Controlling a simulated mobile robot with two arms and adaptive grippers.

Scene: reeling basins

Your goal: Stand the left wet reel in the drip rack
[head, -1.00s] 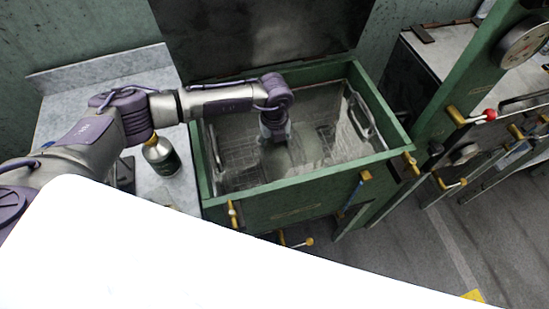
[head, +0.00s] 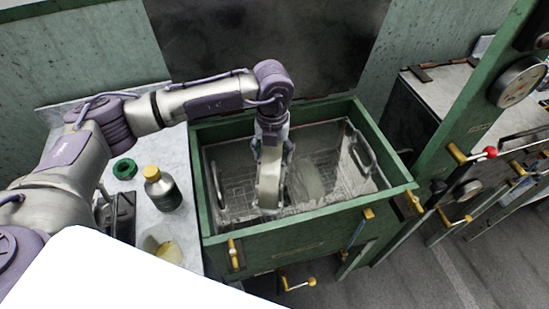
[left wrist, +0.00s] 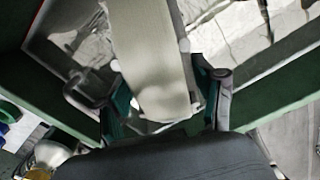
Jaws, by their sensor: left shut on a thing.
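My left gripper (head: 270,150) is shut on a pale, flat reel (head: 268,188) and holds it on edge, hanging down over the left-middle of the green basin (head: 300,234). In the left wrist view the reel (left wrist: 150,55) stands between the two fingers of the gripper (left wrist: 160,105). A second pale reel (head: 311,180) is in the basin, just right of the held one. I cannot make out a drip rack for certain. My right gripper is not in view.
A wire basket with handles (head: 362,150) lines the basin. On the pale bench (head: 178,225) at the left are a yellow-capped bottle (head: 162,190), a green ring (head: 125,169), a clear cup (head: 165,245) and a dark object (head: 120,217). A green frame with a gauge (head: 518,83) stands at right.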

